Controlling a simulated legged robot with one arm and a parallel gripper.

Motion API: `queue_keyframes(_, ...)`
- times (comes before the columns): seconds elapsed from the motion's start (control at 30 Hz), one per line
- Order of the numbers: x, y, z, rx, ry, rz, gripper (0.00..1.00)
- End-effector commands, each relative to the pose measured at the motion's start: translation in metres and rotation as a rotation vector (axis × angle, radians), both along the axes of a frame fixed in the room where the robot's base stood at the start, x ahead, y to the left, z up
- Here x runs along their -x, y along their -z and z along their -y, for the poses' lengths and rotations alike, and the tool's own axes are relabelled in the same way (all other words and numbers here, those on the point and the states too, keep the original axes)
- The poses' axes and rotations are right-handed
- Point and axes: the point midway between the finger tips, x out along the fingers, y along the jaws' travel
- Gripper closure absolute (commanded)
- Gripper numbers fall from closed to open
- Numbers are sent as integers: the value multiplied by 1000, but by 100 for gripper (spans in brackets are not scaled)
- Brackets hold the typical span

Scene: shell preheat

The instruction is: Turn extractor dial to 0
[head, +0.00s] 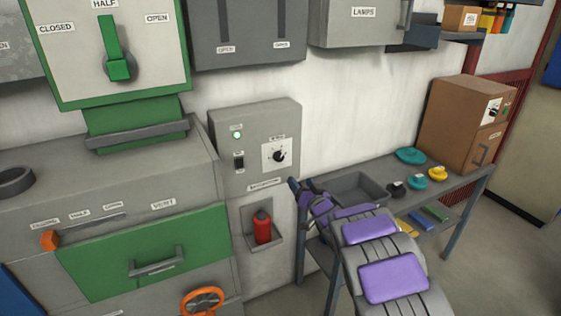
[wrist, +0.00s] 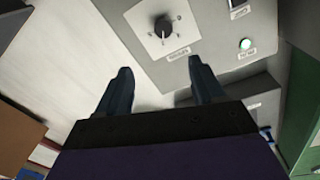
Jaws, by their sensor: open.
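The extractor box is a grey wall box (head: 225,150) with a black dial (head: 280,155) on a white square plate at its right side. In the wrist view the dial (wrist: 164,26) shows near the top centre, beyond my fingertips, with small marks around it. The label print is too small to read surely. My gripper (head: 298,188) is below and slightly right of the dial in the head view. In the wrist view my gripper (wrist: 158,75) is open and empty, its two dark fingers apart, with the dial ahead of the gap and not touched.
The box also has a lit green lamp (head: 237,135) and a black switch (head: 238,160). A red bottle (head: 262,228) sits in a holder below. A grey bench (head: 460,182) stands at right with a brown cabinet (head: 455,125). A green-framed lever panel (head: 150,70) is at upper left.

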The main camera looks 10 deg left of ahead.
Motion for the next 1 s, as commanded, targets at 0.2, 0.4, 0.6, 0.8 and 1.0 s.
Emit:
queue_keyframes(0.2,-23,2,-19,3,-3,1,32)
queue_keyframes(0.4,-43,0,-29,3,-2,4,32)
queue_keyframes(0.6,-61,1,-36,-2,-2,2,32)
queue_keyframes(0.8,-77,0,-49,2,-4,3,32)
queue_keyframes(1.0,-92,1,-58,1,-2,1,32)
